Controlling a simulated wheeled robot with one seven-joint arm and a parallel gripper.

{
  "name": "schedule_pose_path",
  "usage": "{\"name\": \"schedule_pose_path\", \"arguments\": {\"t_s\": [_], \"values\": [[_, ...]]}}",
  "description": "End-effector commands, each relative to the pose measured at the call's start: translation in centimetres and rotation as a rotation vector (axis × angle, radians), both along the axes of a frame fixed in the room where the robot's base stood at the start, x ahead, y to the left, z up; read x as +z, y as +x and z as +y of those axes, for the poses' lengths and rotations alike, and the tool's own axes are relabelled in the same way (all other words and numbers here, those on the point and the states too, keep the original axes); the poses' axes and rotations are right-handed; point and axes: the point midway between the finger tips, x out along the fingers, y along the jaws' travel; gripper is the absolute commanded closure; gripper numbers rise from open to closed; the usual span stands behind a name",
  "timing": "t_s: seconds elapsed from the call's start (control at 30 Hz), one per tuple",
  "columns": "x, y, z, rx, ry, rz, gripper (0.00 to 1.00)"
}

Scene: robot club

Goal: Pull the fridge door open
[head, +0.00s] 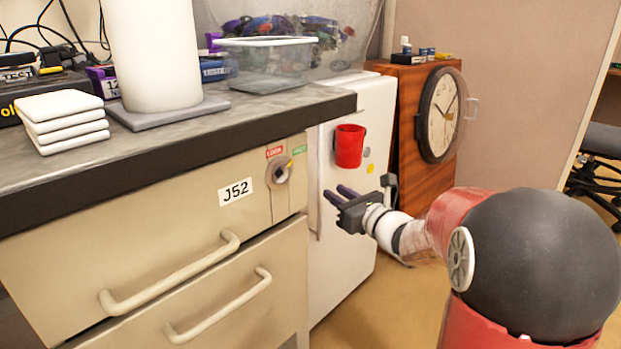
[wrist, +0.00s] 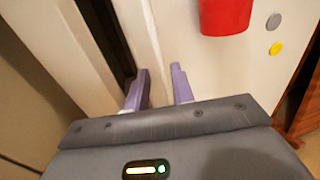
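The white fridge (head: 345,265) stands beyond the drawer cabinet, under and beside the counter's end. Its door (wrist: 187,50) fills the middle of the wrist view, with a pale vertical strip (wrist: 134,30) along its left edge and a dark gap left of that. I cannot tell whether this strip is the handle or the door's edge. My gripper (head: 338,194) is at the fridge front, near its left side. In the wrist view its two purple fingers (wrist: 160,88) are apart, left one by the dark gap, right one before the door face. Contact cannot be told.
A red cup (head: 350,146) is on the door above my gripper, with round magnets beside it. The beige drawer cabinet (head: 150,255) with handles stands to the left. A wooden cabinet (head: 400,165) with a clock (head: 437,115) stands right. Floor (head: 365,315) before the fridge is clear.

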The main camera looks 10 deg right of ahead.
Motion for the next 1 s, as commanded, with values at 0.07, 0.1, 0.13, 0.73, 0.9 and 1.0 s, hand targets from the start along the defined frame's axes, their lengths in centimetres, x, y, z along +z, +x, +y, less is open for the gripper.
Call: {"name": "schedule_pose_path", "arguments": {"t_s": [0.07, 0.1, 0.13, 0.73, 0.9, 1.0], "values": [[0.0, 0.8, 0.4, 0.001, 0.001, 0.000, 0.76], [-0.1, 1.3, 0.7, 0.002, 0.000, 0.001, 0.76], [-0.1, 1.8, 0.9, 0.003, 0.001, 0.000, 0.76], [0.0, 6.7, 3.2, 0.001, -0.001, 0.000, 0.76], [0.0, 6.7, 3.2, 0.001, -0.001, 0.000, 0.83], [0.0, 6.7, 3.2, 0.001, -0.001, 0.000, 0.97]]}}
